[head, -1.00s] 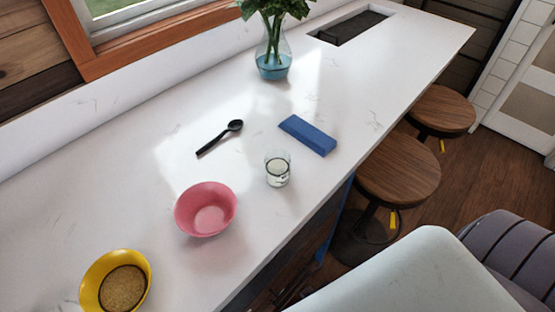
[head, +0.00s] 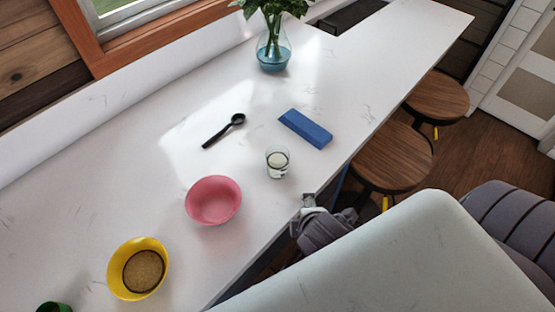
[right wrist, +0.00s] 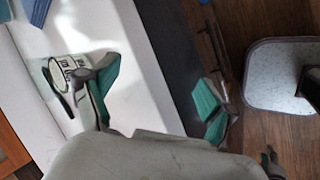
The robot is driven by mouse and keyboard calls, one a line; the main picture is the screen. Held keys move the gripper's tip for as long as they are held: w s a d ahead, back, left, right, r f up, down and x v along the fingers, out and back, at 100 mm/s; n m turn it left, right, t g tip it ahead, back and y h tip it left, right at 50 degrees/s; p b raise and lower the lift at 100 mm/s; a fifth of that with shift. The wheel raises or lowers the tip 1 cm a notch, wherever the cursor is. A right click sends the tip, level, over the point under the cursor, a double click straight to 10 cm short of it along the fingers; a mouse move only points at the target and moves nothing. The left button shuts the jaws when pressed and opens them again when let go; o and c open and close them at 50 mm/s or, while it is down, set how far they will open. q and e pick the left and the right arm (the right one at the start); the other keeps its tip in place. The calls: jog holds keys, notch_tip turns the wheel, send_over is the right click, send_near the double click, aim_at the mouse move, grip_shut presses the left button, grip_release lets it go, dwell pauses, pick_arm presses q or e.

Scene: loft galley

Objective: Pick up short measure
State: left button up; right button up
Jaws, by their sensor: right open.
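The short measure, a small clear glass (head: 277,162) with dark markings and pale contents, stands upright on the white counter near its front edge. It also seems to show in the right wrist view as a glass with dark lines (right wrist: 66,72), left of my near finger. My right gripper (head: 309,203) is at the counter's front edge, just below and right of the glass, not touching it. In the right wrist view its teal-padded fingers (right wrist: 155,95) are wide apart with nothing between them. My left gripper is not in view.
A pink bowl (head: 213,200) is left of the glass, a blue block (head: 305,128) behind it, a black spoon (head: 224,131) beyond. A yellow bowl (head: 138,268) of grain, a green item (head: 54,307) and a vase (head: 273,55) share the counter (head: 120,180). Stools (head: 392,157) stand alongside.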

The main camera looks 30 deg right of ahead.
aim_at(278, 171)
jog(key=w+r+n+t, duration=0.1)
jog(key=n, duration=0.2)
jog(key=w+r+n+t+h, duration=0.1)
jog(key=n, duration=0.3)
jog(key=w+a+r+n+t, duration=0.1)
jog(key=n, duration=0.2)
jog(key=shift+w+n+h, duration=0.3)
jog(key=shift+w+h, duration=0.05)
jog(key=shift+h, duration=0.05)
jog(key=r+n+t, duration=0.1)
jog(key=n, duration=0.2)
jog(key=w+a+r+n+t, duration=0.1)
jog(key=n, duration=0.1)
jog(key=w+a+r+n+t, duration=0.1)
jog(key=n, duration=0.2)
jog(key=shift+a+r+n+t, duration=0.1)
jog(key=shift+r+n+t, duration=0.05)
jog(key=shift+n+t, duration=0.15)
jog(key=shift+w, duration=0.1)
jog(key=b+x, duration=0.5)
jog(key=x, duration=0.3)
jog(key=shift+b, duration=0.35)
jog(key=b+x, duration=0.5)
jog(key=shift+w+d+r, duration=0.1)
jog(key=shift+d, duration=0.15)
jog(key=shift+w, duration=0.2)
jog(key=shift+r, duration=0.1)
jog(key=shift+s, duration=0.1)
jog(key=shift+c, duration=0.3)
jog(key=c, duration=1.3)
